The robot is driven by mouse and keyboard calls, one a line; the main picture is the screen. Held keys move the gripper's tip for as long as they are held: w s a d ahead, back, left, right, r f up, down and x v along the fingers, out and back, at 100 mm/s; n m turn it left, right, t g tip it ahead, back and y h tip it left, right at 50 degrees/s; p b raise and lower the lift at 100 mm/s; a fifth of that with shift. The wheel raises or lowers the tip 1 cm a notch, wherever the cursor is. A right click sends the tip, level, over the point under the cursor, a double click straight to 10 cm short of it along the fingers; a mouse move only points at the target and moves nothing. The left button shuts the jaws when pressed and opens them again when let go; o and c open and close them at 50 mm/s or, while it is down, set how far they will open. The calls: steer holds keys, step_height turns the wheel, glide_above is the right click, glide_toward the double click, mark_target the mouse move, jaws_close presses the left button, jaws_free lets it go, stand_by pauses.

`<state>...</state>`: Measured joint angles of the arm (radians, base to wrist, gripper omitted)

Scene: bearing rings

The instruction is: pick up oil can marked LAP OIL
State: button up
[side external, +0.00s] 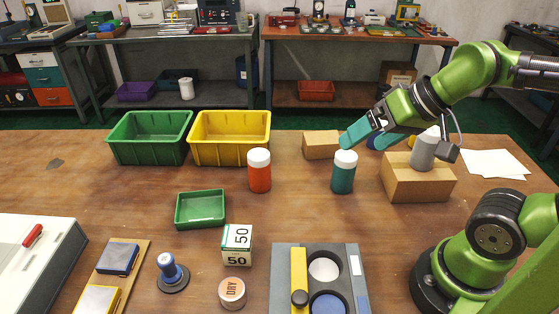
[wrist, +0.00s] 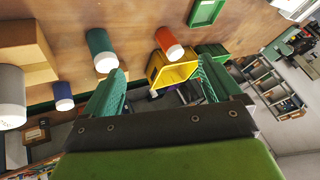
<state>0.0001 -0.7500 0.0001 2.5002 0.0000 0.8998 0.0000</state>
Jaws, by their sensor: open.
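Several bottles with white caps stand on the bench, and no LAP OIL lettering is readable on any. The red one (side external: 260,178) is near the yellow bin; it also shows in the wrist view (wrist: 166,37). The teal one (side external: 343,179) is just below my gripper (side external: 364,143) in the side view, and left of centre in the wrist view (wrist: 97,42). A grey one (side external: 423,153) appears on or behind a cardboard box, and at the wrist view's left edge (wrist: 10,80). A blue one (wrist: 62,89) is mostly hidden behind my gripper in the side view. My gripper is open and empty.
A green bin (side external: 150,139) and a yellow bin (side external: 230,139) stand at the back. Cardboard boxes (side external: 418,186) (side external: 321,145) flank my gripper. A green tray (side external: 200,210), a 50 box (side external: 237,245), a DRY tin (side external: 232,292) and a grey fixture (side external: 350,262) are nearer the front.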

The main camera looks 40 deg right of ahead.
steer(key=n+g+h, duration=0.2)
steer(key=n+g, duration=0.1)
steer(key=g, duration=0.4)
glide_above(346, 155)
step_height(346, 155, down, 2)
steer(key=f, duration=0.1)
step_height(346, 155, down, 16)
steer(key=shift+s, duration=0.1)
steer(key=c, duration=1.3)
